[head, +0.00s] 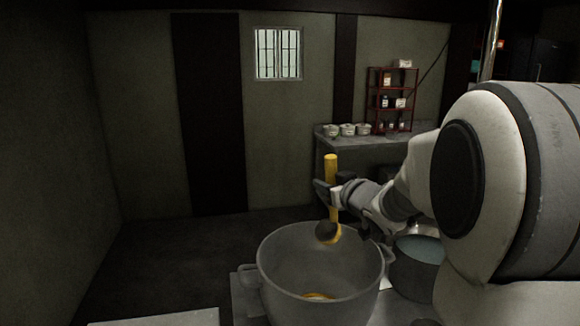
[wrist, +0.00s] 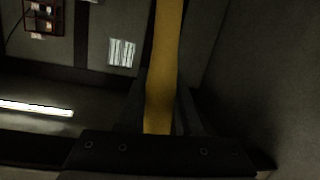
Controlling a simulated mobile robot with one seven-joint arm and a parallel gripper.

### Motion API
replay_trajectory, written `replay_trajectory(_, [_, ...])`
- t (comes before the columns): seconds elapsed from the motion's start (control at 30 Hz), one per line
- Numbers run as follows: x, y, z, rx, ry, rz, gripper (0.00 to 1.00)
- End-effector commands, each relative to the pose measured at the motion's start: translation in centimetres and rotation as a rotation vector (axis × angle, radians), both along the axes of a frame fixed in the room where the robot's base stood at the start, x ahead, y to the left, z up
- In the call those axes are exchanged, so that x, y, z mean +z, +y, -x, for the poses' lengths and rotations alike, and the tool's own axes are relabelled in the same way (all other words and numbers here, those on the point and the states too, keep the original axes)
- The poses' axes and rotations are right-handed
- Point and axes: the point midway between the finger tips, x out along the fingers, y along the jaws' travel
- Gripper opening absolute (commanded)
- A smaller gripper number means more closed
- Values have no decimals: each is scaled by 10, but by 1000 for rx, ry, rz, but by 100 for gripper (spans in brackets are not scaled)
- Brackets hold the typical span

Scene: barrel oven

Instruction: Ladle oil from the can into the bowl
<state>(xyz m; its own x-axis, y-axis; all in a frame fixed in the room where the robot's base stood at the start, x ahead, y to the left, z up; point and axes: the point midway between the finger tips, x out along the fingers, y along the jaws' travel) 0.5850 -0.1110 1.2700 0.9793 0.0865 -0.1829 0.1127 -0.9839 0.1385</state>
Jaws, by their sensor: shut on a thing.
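A ladle with a yellow handle (head: 331,172) is held upright in my gripper (head: 334,194), which is shut on the handle. Its dark scoop (head: 327,232) hangs just above the rim area of a large grey pot (head: 285,258), near the back right. What the scoop holds cannot be seen. A little orange-yellow stuff (head: 318,296) shows at the bottom of this pot. A smaller grey vessel (head: 412,282) with bluish liquid (head: 424,247) stands to the right, partly behind my arm. Which vessel is the can or bowl is unclear. In the wrist view the yellow handle (wrist: 162,80) runs between the fingers.
A counter (head: 355,143) with several small pots (head: 347,130) and a red rack (head: 393,97) stands at the back. A pale surface edge (head: 155,318) shows at front left. The floor (head: 170,255) left of the large pot is clear.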

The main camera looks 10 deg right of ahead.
Motion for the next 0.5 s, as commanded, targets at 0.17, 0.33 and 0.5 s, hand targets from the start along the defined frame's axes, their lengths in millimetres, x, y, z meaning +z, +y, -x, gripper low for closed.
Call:
replay_trajectory(0.17, [6,-10,-3,-2,33,-80,0])
replay_trajectory(0.33, [1,-18,-7,-2,66,-156,0])
replay_trajectory(0.5, [-3,-26,-10,-1,96,-234,0])
